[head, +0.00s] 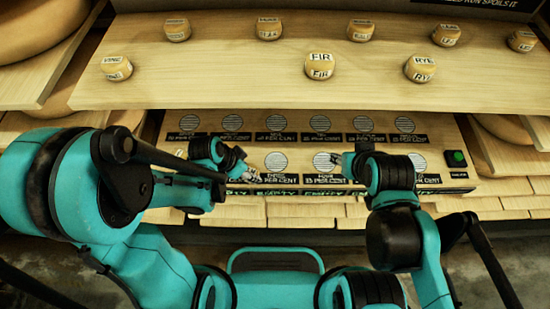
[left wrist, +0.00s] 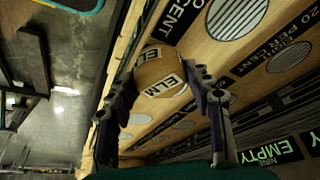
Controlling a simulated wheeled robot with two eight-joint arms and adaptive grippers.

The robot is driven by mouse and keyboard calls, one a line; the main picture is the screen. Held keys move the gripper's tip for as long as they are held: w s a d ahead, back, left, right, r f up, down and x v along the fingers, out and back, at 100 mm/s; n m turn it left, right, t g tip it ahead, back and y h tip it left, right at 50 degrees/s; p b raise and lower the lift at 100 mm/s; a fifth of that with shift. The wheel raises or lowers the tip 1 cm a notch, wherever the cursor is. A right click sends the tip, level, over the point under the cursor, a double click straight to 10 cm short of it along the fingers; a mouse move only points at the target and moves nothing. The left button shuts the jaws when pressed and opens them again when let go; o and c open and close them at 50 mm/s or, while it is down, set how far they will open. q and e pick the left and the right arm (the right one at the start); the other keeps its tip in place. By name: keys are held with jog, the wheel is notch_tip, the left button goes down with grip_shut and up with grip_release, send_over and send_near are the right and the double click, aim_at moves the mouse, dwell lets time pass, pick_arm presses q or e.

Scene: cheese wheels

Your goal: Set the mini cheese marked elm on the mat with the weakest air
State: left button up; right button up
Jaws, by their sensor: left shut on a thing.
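The mini cheese marked ELM (left wrist: 160,72) is between the fingers of my left gripper (left wrist: 163,85), which is shut on it. In the head view my left gripper (head: 245,172) is over the left part of the mat board; I cannot make out the cheese there. The mats are striped grey discs in two rows, such as one in the back row (head: 320,123) and one in the front row (head: 276,161).
Several other mini cheeses stand on the wooden shelf behind, including FIR (head: 320,66) and RYE (head: 420,69). The board's front edge carries green EMPTY lettering (left wrist: 273,152). A black box with a green button (head: 457,158) is at the right. Large cheese wheels are at the sides.

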pick_arm(q)
jog(key=w+d+b, duration=0.1)
jog(key=w+d, duration=0.2)
jog(key=d, duration=0.1)
jog(key=w+d, duration=0.4)
jog(key=shift+b, duration=0.35)
jog(key=f+b, duration=0.1)
jog(key=f, duration=0.1)
jog(key=f+b, duration=0.1)
jog(key=shift+w+d+f, duration=0.15)
jog(key=shift+d+f, duration=0.05)
jog(key=shift+f, duration=0.2)
jog(key=shift+r, duration=0.1)
jog(key=o, duration=1.2)
